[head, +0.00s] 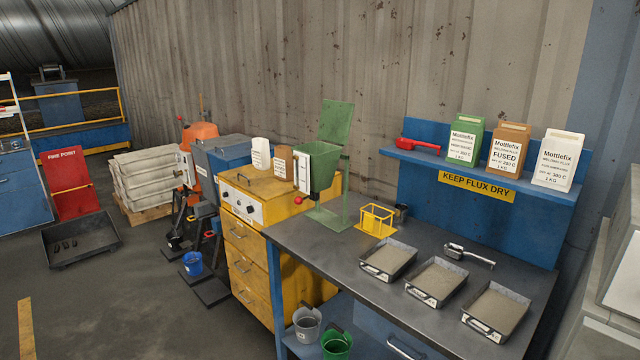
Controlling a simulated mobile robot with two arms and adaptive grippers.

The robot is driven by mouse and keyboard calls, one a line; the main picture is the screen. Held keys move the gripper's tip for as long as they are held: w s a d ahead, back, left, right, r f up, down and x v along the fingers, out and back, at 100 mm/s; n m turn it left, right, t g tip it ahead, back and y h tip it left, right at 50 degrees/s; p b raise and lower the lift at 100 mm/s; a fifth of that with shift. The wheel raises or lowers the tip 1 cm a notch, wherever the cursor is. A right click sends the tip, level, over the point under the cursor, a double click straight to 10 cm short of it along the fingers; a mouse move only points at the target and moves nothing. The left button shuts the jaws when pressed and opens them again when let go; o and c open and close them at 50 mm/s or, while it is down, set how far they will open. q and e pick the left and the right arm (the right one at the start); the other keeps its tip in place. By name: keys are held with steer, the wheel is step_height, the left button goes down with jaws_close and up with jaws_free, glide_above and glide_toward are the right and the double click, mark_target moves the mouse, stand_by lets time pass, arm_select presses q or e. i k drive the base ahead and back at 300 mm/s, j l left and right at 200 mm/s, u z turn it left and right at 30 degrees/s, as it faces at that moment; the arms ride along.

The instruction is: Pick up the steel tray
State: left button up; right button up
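Three shallow metal trays stand in a row on the dark bench top, each filled with grey granular material and with a small label on its front wall. They are the left tray (376,273), the middle tray (420,295) and the right tray (483,328). I cannot tell from their looks which one is meant by the steel tray. A wide dark tray (85,258) with small dark pieces in it sits on the floor at the left. Neither of my grippers shows in the head view.
A metal scoop (469,255) lies behind the bench trays. A yellow wire holder (375,219) and a green hopper (319,168) stand to their left. A blue shelf (470,173) with several bags rises behind. Bare bench top (320,253) lies left of the trays.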

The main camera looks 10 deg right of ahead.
mark_target(495, 311)
steer(key=z, duration=1.45)
